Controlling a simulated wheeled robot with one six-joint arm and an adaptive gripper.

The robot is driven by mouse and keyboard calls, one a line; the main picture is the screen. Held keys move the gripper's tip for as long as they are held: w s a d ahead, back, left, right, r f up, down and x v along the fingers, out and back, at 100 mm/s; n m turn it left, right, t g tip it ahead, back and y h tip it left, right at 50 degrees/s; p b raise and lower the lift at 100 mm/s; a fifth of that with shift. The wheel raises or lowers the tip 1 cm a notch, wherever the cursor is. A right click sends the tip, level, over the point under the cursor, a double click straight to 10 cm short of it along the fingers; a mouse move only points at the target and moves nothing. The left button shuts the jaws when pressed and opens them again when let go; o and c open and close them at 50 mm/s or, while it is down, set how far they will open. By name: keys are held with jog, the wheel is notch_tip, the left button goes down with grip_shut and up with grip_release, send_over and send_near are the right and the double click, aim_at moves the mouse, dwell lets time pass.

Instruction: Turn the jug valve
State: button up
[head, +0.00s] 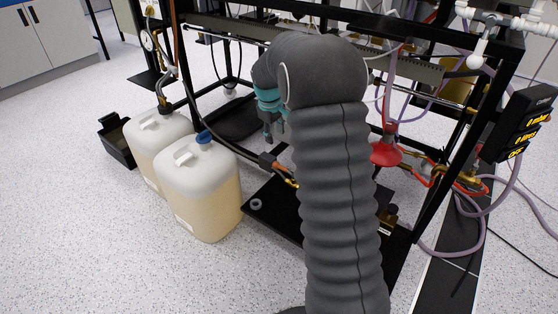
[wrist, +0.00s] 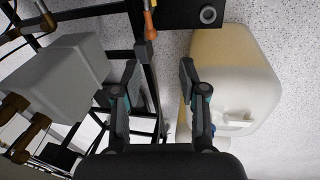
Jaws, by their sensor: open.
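Two white jugs with pale yellow liquid stand on the floor at left in the head view. The front jug (head: 198,200) has a blue cap (head: 204,138); the rear jug (head: 152,148) has a dark fitting on top. A dark hose runs to a grey fitting (head: 268,160) with an orange part, perhaps the jug valve, partly hidden by my arm. In the wrist view an orange handle (wrist: 149,22) shows beyond the fingers, left of a jug (wrist: 240,75). My gripper (head: 273,134) is open and empty, right of the jugs. Its two fingers (wrist: 160,76) stand apart in the wrist view.
A black frame (head: 427,200) with pipes and hoses surrounds the work area. A red funnel-like part (head: 385,153) hangs right of my arm. A black base plate (head: 268,207) lies low. A grey box (wrist: 60,75) is left of my fingers. Floor in front of the jugs is clear.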

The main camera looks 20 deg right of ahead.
jog(key=n, duration=0.1)
send_near(281, 167)
jog(key=shift+g, duration=0.4)
jog(key=f, duration=0.2)
jog(key=w+d+f, duration=0.1)
jog(key=f, duration=0.5)
jog(key=shift+w+d+f, duration=0.1)
jog(key=shift+w+d, duration=0.2)
jog(key=shift+d, duration=0.05)
grip_shut()
jog(key=shift+a, duration=0.1)
